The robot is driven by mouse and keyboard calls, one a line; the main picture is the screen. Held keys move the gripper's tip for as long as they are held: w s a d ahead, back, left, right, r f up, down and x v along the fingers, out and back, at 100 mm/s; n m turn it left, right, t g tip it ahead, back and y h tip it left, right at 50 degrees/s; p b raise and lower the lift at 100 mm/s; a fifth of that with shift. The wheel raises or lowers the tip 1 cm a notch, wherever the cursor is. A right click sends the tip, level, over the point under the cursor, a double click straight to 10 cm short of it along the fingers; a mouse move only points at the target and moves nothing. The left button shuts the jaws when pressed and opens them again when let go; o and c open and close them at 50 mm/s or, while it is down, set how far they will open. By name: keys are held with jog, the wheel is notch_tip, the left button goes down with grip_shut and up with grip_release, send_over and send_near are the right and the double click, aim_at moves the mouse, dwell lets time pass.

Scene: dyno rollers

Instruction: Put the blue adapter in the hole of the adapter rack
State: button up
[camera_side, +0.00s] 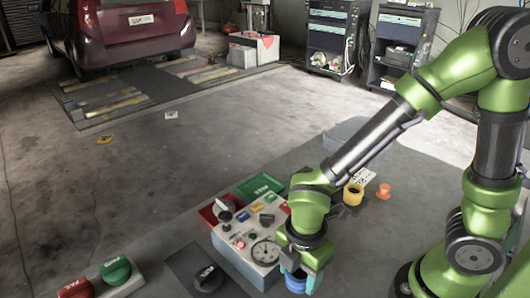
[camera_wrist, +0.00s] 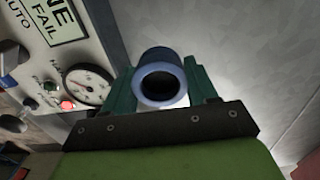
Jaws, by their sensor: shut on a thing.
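The blue adapter (camera_wrist: 163,62) is a short hollow cylinder with a dark round opening. My gripper (camera_wrist: 160,82) is shut on it, with a teal finger on either side. In the side view my gripper (camera_side: 300,277) points down, and the blue adapter (camera_side: 295,284) shows at its fingertips, in front of the control box. A yellow ring-shaped adapter (camera_side: 353,193) stands behind my wrist, on or beside a dark piece that may be the adapter rack (camera_side: 344,212). My arm partly covers that piece, and no empty hole can be made out.
The control box (camera_side: 240,250) with a dial gauge (camera_side: 265,252) and buttons is close left of my gripper. Red (camera_side: 213,213) and green (camera_side: 259,187) trays lie behind it. An orange spool-like piece (camera_side: 384,190) stands right of the yellow adapter. A dark round knob (camera_side: 208,278) is at front left.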

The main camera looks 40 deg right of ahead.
aim_at(298, 284)
jog(key=shift+f, duration=2)
jog(key=o, duration=0.8)
jog(key=shift+f, duration=0.1)
